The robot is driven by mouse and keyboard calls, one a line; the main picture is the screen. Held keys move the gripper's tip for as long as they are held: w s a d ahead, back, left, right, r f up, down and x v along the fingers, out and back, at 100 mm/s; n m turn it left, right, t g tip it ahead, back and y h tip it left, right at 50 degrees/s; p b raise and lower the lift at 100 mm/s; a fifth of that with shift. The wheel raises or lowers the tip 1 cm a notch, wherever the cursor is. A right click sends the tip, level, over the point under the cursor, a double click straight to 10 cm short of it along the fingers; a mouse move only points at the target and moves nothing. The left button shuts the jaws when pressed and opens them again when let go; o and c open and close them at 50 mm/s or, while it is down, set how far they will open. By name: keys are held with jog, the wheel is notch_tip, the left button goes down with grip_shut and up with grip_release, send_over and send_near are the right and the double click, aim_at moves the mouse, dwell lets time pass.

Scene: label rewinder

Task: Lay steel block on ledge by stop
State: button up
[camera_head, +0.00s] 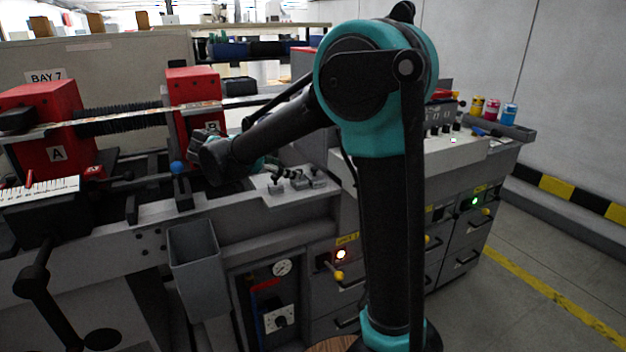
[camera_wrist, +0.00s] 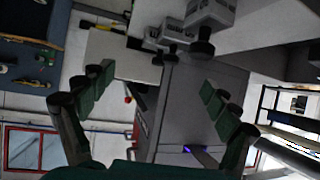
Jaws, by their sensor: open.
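Several small grey blocks with dark round knobs (camera_head: 300,181) stand on a pale ledge (camera_head: 325,192) at the middle of the machine front. In the wrist view, which looks upside down, knobbed blocks (camera_wrist: 211,12) show at the top, with the nearest one's black knob toward my gripper. I cannot tell which block is the steel one, and the stop is not clearly seen. My gripper (camera_wrist: 156,80) is open, its green-padded fingers apart with nothing between them. In the head view, its teal parts show partly behind my forearm, just left of the blocks.
Red housings marked A (camera_head: 57,154) and B (camera_head: 212,128) stand at the left. A grey bin (camera_head: 195,262) hangs on the front below. Coloured cans (camera_head: 492,108) stand at the far right. The floor at right is clear.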

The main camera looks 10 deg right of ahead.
aim_at(313, 174)
jog(key=x, duration=0.7)
jog(key=shift+w+d+f, duration=0.15)
jog(key=shift+d, duration=0.15)
jog(key=shift+x, duration=2.65)
jog(key=shift+r, duration=0.25)
jog(key=c, duration=1.8)
notch_tip(313, 174, up, 20)
